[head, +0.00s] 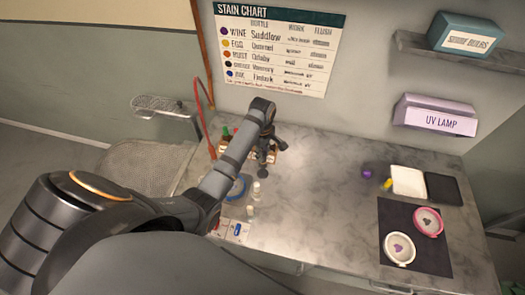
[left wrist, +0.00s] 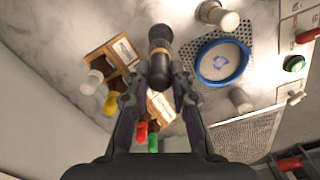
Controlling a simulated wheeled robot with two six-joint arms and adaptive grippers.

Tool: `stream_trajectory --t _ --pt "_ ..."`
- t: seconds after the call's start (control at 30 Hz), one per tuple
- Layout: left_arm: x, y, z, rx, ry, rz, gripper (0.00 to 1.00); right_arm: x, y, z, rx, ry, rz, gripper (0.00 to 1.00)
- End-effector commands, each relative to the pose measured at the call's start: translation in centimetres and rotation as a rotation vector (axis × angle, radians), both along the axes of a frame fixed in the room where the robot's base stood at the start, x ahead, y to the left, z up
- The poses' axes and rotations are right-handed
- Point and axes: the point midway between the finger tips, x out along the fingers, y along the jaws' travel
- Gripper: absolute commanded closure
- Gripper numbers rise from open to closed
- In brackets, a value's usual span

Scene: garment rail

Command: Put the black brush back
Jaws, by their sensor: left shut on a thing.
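The black brush (left wrist: 160,58) shows in the left wrist view as a dark, rounded piece with a brownish band, between and beyond my fingertips. My left gripper (left wrist: 159,88) is shut on it. In the head view my left gripper (head: 266,142) is over the back of the counter, with the dark brush (head: 263,156) hanging below it. A wooden rack (left wrist: 127,52) with labelled blocks and several bottles with white, yellow, red and green caps lies beneath and beside the gripper. The gripper hides part of the rack. My right gripper is not in view.
A blue-rimmed hoop (left wrist: 197,72) lies on a perforated plate, with pale bottles (left wrist: 240,99) around it. The counter's middle is clear.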

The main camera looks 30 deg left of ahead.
Motion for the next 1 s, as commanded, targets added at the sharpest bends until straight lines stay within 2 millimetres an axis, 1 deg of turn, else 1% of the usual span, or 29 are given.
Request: stream_trajectory --t 0.3,0.5,0.67,1.0 --pt "-0.1 0.0 -2.7 -0.001 0.003 0.0 1.0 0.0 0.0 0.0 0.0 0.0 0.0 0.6" --pt "0.0 0.0 -4.1 -0.001 0.001 0.0 1.0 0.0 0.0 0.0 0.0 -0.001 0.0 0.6" --pt "0.0 0.0 -4.5 -0.001 0.001 -0.001 1.0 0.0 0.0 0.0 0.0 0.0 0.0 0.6" --pt "0.0 0.0 -4.5 0.0 0.001 0.0 1.0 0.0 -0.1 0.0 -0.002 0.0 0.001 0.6"
